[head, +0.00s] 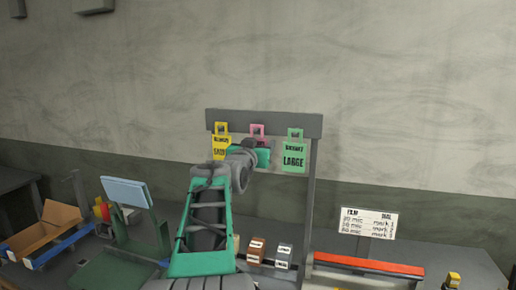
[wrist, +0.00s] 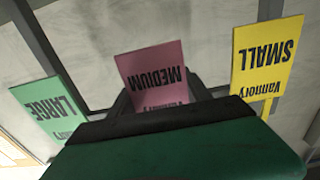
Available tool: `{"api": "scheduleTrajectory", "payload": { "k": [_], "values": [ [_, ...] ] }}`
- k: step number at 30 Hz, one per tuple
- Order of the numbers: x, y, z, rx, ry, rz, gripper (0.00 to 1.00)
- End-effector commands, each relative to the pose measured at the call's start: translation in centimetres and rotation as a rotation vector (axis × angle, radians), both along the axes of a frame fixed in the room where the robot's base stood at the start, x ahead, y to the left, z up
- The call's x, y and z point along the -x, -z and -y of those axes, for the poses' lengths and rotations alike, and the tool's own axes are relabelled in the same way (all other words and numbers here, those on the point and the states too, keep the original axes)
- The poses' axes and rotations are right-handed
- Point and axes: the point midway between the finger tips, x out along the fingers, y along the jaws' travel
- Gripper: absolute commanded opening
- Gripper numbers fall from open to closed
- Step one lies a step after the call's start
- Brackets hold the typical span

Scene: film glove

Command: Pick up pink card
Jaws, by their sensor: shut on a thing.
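The pink card (wrist: 153,72) is marked MEDIUM and appears upside down in the middle of the wrist view. In the head view only its pink top (head: 257,130) shows at the rail, between the yellow and green cards. My gripper (head: 262,155) covers its lower part there. In the wrist view my gripper (wrist: 160,107) is shut on the pink card, with dark fingers at its sides. I cannot tell whether the card still hangs on its hook.
The yellow SMALL card (head: 220,147) and green LARGE card (head: 294,156) hang close on either side from the grey rail (head: 270,120). Below are a red bar (head: 370,264), a sign (head: 368,222), small boxes (head: 256,250) and a cardboard box (head: 45,230) on the bench.

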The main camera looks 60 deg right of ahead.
Motion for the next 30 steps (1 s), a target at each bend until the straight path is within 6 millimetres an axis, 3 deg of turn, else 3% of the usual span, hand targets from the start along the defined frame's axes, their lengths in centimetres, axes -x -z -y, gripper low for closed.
{"api": "scheduleTrajectory", "payload": {
  "k": [6,11,21,25,30],
  "values": [
    [0.0,-1.4,-0.3,0.003,-0.001,0.001,0.20],
    [0.5,-1.3,-4.1,0.004,-0.004,0.004,0.20],
    [2.2,-1.2,-14.9,0.003,-0.007,0.005,0.20],
    [2.5,-1.3,-17.0,0.001,-0.005,0.001,0.20],
    [2.8,-1.5,-17.8,0.001,-0.001,0.001,0.20]
  ]
}}
